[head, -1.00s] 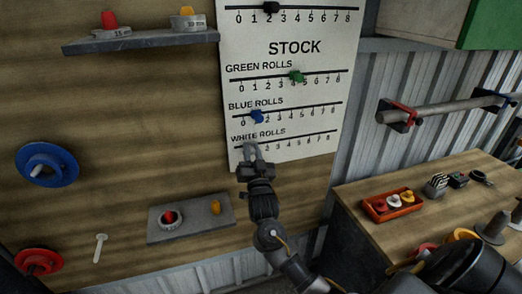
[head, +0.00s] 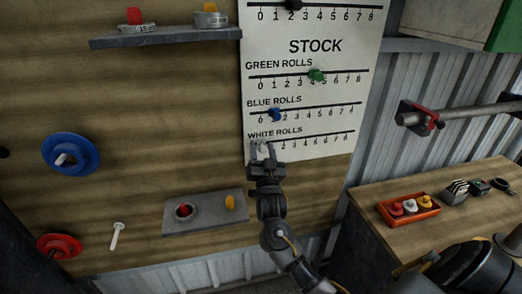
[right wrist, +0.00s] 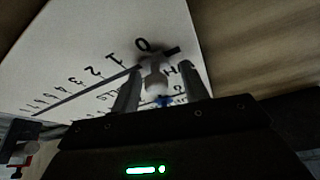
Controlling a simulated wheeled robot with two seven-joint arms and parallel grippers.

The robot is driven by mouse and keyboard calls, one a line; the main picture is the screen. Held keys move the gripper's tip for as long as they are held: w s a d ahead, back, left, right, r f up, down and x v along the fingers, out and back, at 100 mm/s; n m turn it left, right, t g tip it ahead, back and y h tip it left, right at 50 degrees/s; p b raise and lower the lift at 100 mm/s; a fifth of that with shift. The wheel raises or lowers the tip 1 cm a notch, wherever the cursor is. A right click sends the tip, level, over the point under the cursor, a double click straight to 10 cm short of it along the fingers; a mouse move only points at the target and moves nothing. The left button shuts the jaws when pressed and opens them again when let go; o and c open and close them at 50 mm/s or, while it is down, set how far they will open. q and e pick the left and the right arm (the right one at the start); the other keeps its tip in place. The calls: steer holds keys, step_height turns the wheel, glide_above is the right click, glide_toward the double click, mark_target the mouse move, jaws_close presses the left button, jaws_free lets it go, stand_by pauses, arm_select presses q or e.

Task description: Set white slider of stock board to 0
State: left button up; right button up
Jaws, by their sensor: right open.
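The white slider (right wrist: 156,76) sits on the lowest rail of the stock board (head: 350,55), the WHITE ROLLS scale. In the right wrist view it stands level with the 0 mark. In the head view the slider (head: 263,146) is small and partly hidden by my right gripper (head: 262,149). My right gripper is open at the board, with one finger on each side of the slider. It also shows in the right wrist view (right wrist: 159,82), with gaps between the fingers and the slider. My left gripper is not in view.
The blue slider (head: 276,114) is just above, near 1, and the green slider (head: 316,75) is higher up. A small shelf (head: 205,218) holding parts is at lower left. A workbench (head: 370,203) with a red tray (head: 436,207) stands at right.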

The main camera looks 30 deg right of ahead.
steer(key=b+v, duration=0.3)
steer(key=v, duration=0.7)
steer(key=shift+s+a+b, duration=0.25)
steer(key=shift+s+b, duration=0.05)
steer(key=shift+b, duration=0.05)
steer(key=shift+f, duration=0.1)
